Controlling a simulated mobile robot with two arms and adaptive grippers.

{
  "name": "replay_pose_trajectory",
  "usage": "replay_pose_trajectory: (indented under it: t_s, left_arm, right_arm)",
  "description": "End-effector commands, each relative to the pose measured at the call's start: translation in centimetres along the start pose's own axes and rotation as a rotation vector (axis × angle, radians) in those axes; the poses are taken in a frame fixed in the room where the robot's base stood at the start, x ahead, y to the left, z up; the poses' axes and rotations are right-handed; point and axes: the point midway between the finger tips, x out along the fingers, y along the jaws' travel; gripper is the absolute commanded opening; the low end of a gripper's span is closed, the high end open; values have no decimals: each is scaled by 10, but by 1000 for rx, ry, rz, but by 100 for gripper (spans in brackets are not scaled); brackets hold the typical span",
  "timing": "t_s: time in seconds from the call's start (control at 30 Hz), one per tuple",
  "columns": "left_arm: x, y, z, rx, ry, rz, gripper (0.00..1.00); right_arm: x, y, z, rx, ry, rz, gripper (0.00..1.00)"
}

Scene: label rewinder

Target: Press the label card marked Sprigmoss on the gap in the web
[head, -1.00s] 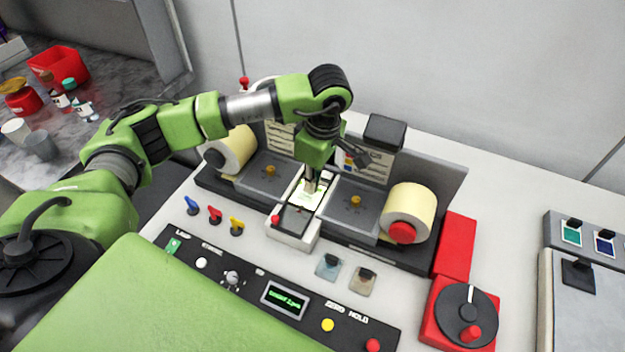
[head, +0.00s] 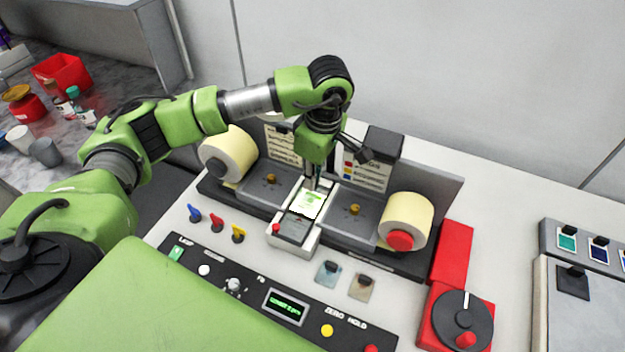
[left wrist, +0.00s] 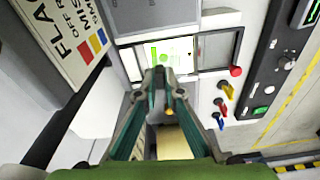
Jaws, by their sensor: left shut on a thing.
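My left gripper (head: 312,184) is shut on a small dark piece at the rear edge of a pale label card (head: 311,204) with green print. The card lies over the bright window of the white splicing bed (head: 293,247), between the two grey web plates. In the left wrist view the closed fingertips (left wrist: 160,74) are at the edge of the bright card (left wrist: 168,52). The card's name is too small to read. I cannot tell whether the card touches the web. The gap is hidden under it or in glare. My right gripper is not in view.
Cream label rolls stand left (head: 230,155) and right (head: 408,215). A black box (head: 384,143) stands on the back panel, close right of my wrist. Two more cards (head: 328,271) (head: 361,286) lie in front. A red crank unit (head: 462,320) is at right.

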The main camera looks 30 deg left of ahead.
Motion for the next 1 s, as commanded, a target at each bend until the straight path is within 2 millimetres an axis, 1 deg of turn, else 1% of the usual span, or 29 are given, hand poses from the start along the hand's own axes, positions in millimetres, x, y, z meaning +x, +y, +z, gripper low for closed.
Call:
replay_pose_trajectory:
  t_s: [0.03, 0.5, 1.0]
  left_arm:
    - [-7, 0, -1, 0, 0, 1, 0]
    - [-42, 0, -5, 0, 0, 2, 0]
    - [-43, 0, -5, 0, 0, 0, 0]
  right_arm:
    - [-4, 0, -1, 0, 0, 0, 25]
    - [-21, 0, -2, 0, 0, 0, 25]
    - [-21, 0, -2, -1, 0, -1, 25]
